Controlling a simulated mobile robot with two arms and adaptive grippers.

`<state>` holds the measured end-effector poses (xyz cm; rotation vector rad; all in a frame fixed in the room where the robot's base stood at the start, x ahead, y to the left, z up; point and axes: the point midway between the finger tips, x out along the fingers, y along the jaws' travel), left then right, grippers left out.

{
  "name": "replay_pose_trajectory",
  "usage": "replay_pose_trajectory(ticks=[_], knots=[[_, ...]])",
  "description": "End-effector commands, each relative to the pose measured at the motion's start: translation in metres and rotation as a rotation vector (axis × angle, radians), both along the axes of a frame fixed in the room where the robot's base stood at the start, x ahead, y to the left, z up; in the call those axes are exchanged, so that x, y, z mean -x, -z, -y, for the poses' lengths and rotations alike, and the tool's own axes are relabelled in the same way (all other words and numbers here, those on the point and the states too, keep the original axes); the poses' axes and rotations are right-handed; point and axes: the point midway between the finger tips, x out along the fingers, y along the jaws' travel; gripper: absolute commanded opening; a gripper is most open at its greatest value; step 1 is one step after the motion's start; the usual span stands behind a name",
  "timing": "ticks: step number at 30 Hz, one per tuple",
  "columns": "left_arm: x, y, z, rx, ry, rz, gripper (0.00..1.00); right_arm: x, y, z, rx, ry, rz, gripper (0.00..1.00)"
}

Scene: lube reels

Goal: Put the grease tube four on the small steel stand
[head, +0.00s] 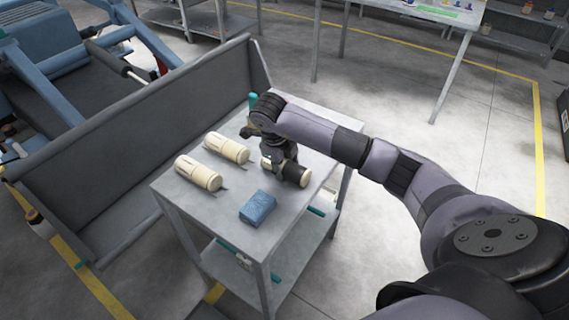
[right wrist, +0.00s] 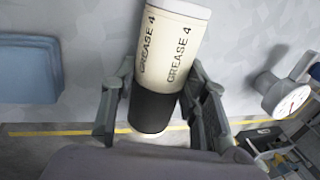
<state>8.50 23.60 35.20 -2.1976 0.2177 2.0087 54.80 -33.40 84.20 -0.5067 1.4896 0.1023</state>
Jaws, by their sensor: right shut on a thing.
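The grease tube four (right wrist: 176,45), cream with a black band and "GREASE 4" lettering, lies between the fingers of my right gripper (right wrist: 160,112). In the head view the tube (head: 304,178) shows a cream end beside the fingers. My right gripper (head: 284,174) is shut on it at the right side of a small grey steel table (head: 228,215), which looks like the steel stand. I cannot tell whether the tube touches the top. My left gripper is not in view.
Two other cream tubes, one nearer (head: 198,173) and one farther (head: 228,147), lie on the left of the top. A blue block (head: 258,207) lies near the front edge. A gauge (right wrist: 288,97) shows in the wrist view. A grey panel (head: 130,140) stands close behind.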

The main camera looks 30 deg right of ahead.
Motion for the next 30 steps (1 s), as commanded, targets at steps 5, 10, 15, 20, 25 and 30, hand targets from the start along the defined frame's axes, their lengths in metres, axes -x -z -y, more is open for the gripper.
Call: replay_pose_trajectory(ticks=[5, 10, 15, 20, 25, 30], knots=[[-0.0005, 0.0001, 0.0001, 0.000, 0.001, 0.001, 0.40, -0.0007, -0.0004, 0.0003, 0.000, 0.000, 0.002, 0.12], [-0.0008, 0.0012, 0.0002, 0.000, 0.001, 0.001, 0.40, -0.0005, 0.0009, 0.0003, 0.000, 0.000, 0.002, 0.44], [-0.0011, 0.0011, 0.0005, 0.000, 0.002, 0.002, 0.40, -0.0004, 0.0007, 0.0003, 0.000, 0.001, 0.002, 0.56], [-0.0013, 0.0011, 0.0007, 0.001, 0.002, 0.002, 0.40, -0.0005, 0.0006, 0.0003, 0.000, 0.001, 0.002, 0.61], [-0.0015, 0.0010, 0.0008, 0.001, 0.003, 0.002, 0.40, -0.0004, 0.0005, 0.0003, 0.000, 0.001, 0.002, 0.61], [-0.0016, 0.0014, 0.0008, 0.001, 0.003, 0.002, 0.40, -0.0007, -0.0079, -0.0015, 0.000, -0.001, 0.004, 0.61]])
